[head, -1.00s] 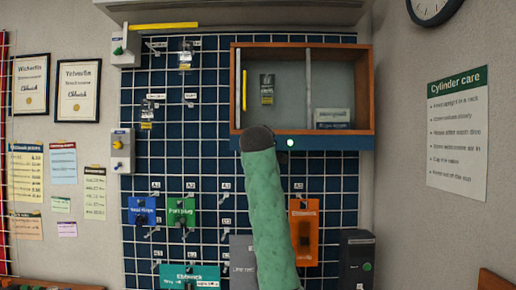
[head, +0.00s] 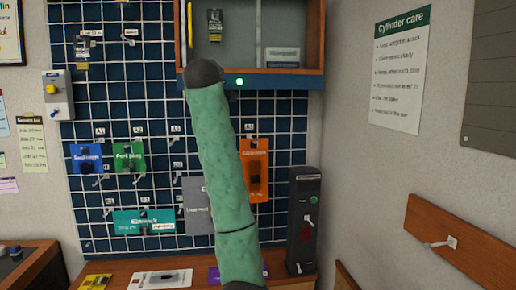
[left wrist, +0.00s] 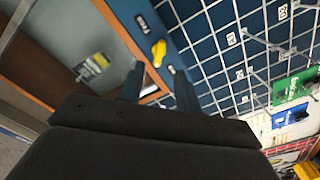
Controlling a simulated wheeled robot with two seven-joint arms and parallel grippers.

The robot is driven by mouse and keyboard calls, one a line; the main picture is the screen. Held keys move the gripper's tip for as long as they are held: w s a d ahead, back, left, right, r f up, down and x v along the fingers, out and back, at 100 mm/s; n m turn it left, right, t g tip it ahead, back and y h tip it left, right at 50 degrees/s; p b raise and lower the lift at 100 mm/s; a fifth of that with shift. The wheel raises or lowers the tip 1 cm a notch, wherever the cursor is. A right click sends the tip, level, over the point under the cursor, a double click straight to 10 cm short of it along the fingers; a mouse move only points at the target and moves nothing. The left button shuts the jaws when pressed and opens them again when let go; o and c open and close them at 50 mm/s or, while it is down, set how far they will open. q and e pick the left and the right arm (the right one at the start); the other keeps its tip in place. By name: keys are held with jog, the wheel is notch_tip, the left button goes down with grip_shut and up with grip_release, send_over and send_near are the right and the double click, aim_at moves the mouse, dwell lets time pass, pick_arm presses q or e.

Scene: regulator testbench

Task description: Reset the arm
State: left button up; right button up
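In the left wrist view my left gripper (left wrist: 158,88) has its two dark fingers apart, with no object visible between them. Beyond the fingers is a blue strip (left wrist: 181,55) with a yellow knob (left wrist: 158,52) on it. A wood-framed cabinet (left wrist: 118,27) lies beside the strip. I cannot tell whether a finger touches the strip. In the head view a green-sleeved arm of mine rises in the middle, and its dark end covers the cabinet's lower left corner. Neither gripper can be made out there. The same cabinet (head: 317,40) shows a lit green light (head: 239,82) on its lower strip.
A gridded wall carries blue (head: 87,157), green (head: 129,155), teal (head: 145,222) and orange (head: 262,170) units. A black box (head: 302,215) stands at right. A white box (head: 57,95) with a yellow knob hangs at left. Several items lie on the wooden bench (head: 120,267) below.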

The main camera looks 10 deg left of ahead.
pick_arm(q)
jog(key=s+d+m+h, duration=0.4)
jog(key=s+m, duration=0.4)
jog(key=s, duration=0.1)
jog(key=s+d+f+m+g+h, duration=0.1)
jog(key=s+d+f+m+g, duration=0.3)
jog(key=f, duration=1.5)
jog(key=s+f+g+h, duration=0.1)
jog(key=s+f, duration=0.6)
jog(key=f, duration=1.1)
jog(key=s+d+f+m+g+h, duration=0.1)
jog(key=s+d+f+m+g, duration=0.3)
jog(key=f, duration=1.5)
jog(key=s+a+f+n+g, duration=0.1)
jog(key=s+f+g, duration=0.2)
jog(key=s+f, duration=1.2)
jog(key=s+a+f+g, duration=0.1)
jog(key=s+f+g, duration=0.2)
jog(key=s+f, duration=1.2)
jog(key=s, duration=0.5)
jog(key=shift+a+f+n+g+y, duration=0.3)
jog(key=shift+f+n+g+y, duration=0.05)
jog(key=shift+n+g+y, duration=0.05)
